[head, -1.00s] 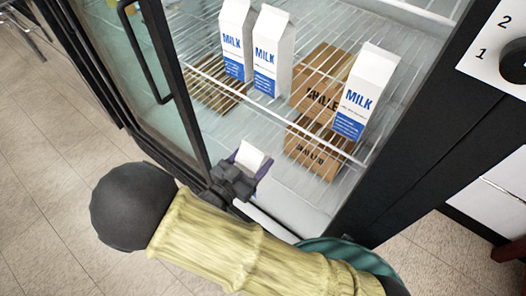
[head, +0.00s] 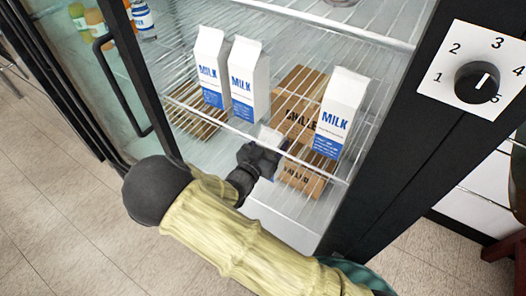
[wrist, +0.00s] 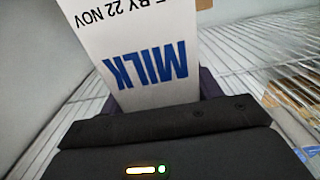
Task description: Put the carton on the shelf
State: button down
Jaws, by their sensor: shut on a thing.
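My gripper (head: 264,160) is shut on a milk carton, whose white top (head: 268,136) shows in the head view just beyond the fingers. The carton fills the middle of the wrist view (wrist: 135,50), its MILK print upside down there. My gripper and the carton are at the fridge opening, in front of the wire shelf (head: 255,133). Whether the carton touches the shelf cannot be told. Much of the carton is hidden by my gripper in the head view.
Three other milk cartons stand on the shelf: two at left (head: 209,68) (head: 248,80), one at right (head: 337,112). Brown boxes (head: 298,80) sit beneath the wires. The open glass door (head: 75,75) is at left; a black frame with a dial (head: 477,82) is at right.

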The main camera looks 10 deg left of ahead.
jog(key=shift+w+d+r, duration=0.15)
jog(key=shift+w+d, duration=0.1)
jog(key=shift+w, duration=0.35)
jog(key=shift+w+f, duration=0.1)
jog(key=shift+f, duration=1.55)
notch_tip(320, 180, down, 3)
jog(key=shift+r, duration=0.15)
jog(key=shift+w+f, duration=0.2)
jog(key=shift+f, duration=0.3)
jog(key=shift+d+f, duration=0.1)
jog(key=shift+f, duration=0.05)
jog(key=shift+c, duration=1.6)
grip_release()
jog(key=shift+f, duration=0.15)
